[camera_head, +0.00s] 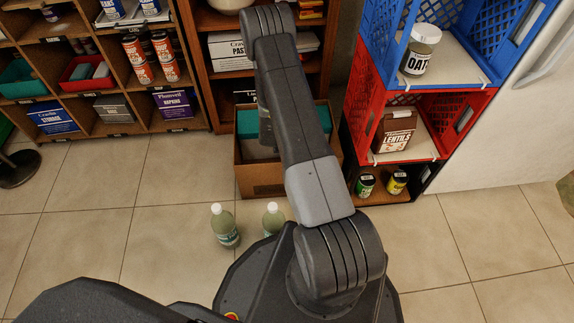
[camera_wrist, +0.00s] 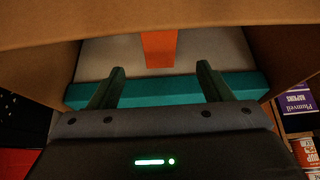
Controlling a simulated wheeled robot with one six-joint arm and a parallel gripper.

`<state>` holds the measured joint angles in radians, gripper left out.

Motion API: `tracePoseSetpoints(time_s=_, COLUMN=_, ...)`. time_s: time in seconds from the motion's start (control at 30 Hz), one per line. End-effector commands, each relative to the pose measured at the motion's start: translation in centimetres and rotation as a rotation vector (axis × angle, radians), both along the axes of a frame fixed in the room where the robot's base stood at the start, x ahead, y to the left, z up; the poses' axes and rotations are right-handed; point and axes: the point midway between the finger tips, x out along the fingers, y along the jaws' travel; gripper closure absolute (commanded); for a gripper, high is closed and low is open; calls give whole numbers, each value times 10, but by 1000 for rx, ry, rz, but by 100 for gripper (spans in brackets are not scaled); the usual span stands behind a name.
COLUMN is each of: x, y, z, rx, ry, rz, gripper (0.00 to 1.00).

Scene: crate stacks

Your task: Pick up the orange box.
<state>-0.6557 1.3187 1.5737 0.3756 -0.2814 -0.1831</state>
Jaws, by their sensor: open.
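In the wrist view the orange box (camera_wrist: 158,48) stands out against a pale grey surface, just beyond my fingertips. Its far part is cut off by a brown cardboard edge. My gripper (camera_wrist: 162,72) is open, one dark finger to each side of the orange box's line, with nothing between them. A teal strip (camera_wrist: 165,88) runs behind the fingers. In the head view my arm reaches over an open cardboard box (camera_head: 260,182) on the floor, with something teal (camera_head: 256,150) inside. There my gripper and the orange box are hidden.
Two bottles (camera_head: 224,226) (camera_head: 273,219) stand on the tiles before the cardboard box. Right of it is a crate stack: blue crate (camera_head: 480,40) above red crate (camera_head: 462,115), with jars and a lentils pack. Shelves (camera_head: 195,60) stand behind.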

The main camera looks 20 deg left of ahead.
Motion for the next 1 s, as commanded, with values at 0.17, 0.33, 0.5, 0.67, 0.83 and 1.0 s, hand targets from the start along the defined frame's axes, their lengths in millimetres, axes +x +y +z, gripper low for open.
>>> tracePoseSetpoints(time_s=0.17, x=14, y=6, z=-29, rx=1, ry=0, rz=-2, gripper=28)
tracePoseSetpoints(time_s=0.33, x=18, y=9, z=-39, rx=-1, ry=1, rz=1, gripper=28)
tracePoseSetpoints(time_s=0.5, x=25, y=11, z=-62, rx=0, ry=1, rz=-1, gripper=28)
tracePoseSetpoints(time_s=0.67, x=34, y=15, z=-80, rx=1, ry=-1, rz=-1, gripper=28)
tracePoseSetpoints(time_s=0.83, x=37, y=17, z=-86, rx=0, ry=1, rz=0, gripper=28)
tracePoseSetpoints(time_s=1.0, x=37, y=17, z=-85, rx=0, ry=1, rz=0, gripper=28)
